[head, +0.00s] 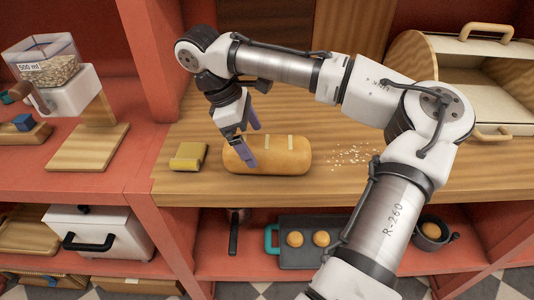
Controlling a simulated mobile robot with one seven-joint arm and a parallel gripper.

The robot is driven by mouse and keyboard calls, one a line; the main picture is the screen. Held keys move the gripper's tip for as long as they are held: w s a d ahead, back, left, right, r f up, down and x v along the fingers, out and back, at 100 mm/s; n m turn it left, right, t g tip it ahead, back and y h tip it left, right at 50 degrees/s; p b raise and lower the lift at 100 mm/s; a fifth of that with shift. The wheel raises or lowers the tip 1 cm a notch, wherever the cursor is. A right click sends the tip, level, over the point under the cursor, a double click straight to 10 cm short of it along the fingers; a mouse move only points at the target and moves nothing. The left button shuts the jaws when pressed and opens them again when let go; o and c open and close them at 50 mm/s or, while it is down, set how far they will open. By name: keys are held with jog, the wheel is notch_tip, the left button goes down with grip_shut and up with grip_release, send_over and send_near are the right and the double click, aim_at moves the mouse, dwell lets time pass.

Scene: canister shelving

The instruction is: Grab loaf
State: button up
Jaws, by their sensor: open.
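The loaf (285,156) is a long golden-brown bread with pale marks on top. It lies lengthwise on the wooden counter (210,191), near the front edge. My gripper (249,143) points down at the left half of the loaf. Its purple fingers are apart and open. One finger overlaps the loaf's front left part in the head view, and the other shows behind the loaf. I cannot tell whether the fingers touch it.
A yellow block-like item (188,156) lies left of the loaf, and white crumbs (352,155) lie right of it. A wooden bread box (480,85) stands open at the back right. A grain dispenser (62,85) stands left. The lower shelf holds a dark tray (290,257) with buns.

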aim_at(261, 152)
jog(key=p+x, duration=0.1)
jog(key=x, duration=0.4)
jog(key=shift+w+d, duration=0.1)
jog(key=c, duration=1.3)
